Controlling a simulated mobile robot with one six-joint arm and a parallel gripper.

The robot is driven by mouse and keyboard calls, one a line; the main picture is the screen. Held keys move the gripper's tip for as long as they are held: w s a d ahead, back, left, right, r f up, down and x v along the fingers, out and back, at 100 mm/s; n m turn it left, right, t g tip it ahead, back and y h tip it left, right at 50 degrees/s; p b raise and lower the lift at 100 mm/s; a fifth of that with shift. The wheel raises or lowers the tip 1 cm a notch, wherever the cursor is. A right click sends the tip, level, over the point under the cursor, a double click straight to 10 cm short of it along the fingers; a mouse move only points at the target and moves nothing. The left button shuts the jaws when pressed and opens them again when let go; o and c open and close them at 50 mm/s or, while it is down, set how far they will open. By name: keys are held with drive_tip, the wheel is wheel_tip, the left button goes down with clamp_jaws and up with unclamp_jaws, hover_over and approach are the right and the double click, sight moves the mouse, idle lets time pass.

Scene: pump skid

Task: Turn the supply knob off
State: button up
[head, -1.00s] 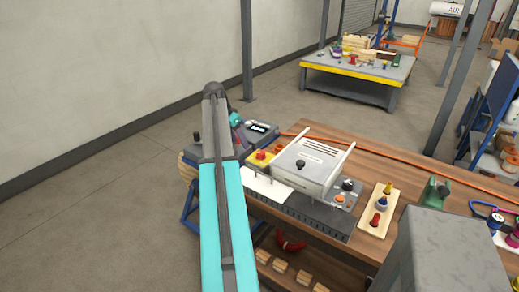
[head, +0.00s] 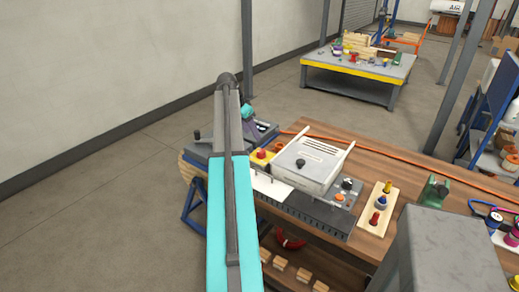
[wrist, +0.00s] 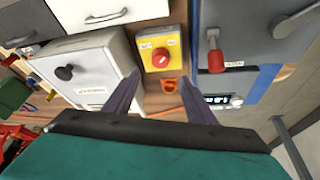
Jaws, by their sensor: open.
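A yellow box (wrist: 160,50) with a red round knob (wrist: 160,57) on its face shows ahead of my gripper (wrist: 159,82) in the wrist view. The fingers are open and apart, with nothing between them, and do not appear to touch the knob. In the head view the red knob (head: 261,154) sits on the yellow box left of a pale cabinet. I cannot read which knob is marked supply. In the head view my arm hides most of my gripper.
Right of the yellow box in the wrist view is a grey panel with a red-ended lever (wrist: 215,60) and a lit display (wrist: 222,100). An orange part (wrist: 169,85) lies just below the box.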

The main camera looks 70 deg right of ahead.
sight(261, 151)
drive_tip(key=shift+p+x, duration=1.4)
drive_tip(key=shift+x, duration=4.5)
drive_tip(key=shift+w, duration=0.1)
drive_tip(key=c, duration=1)
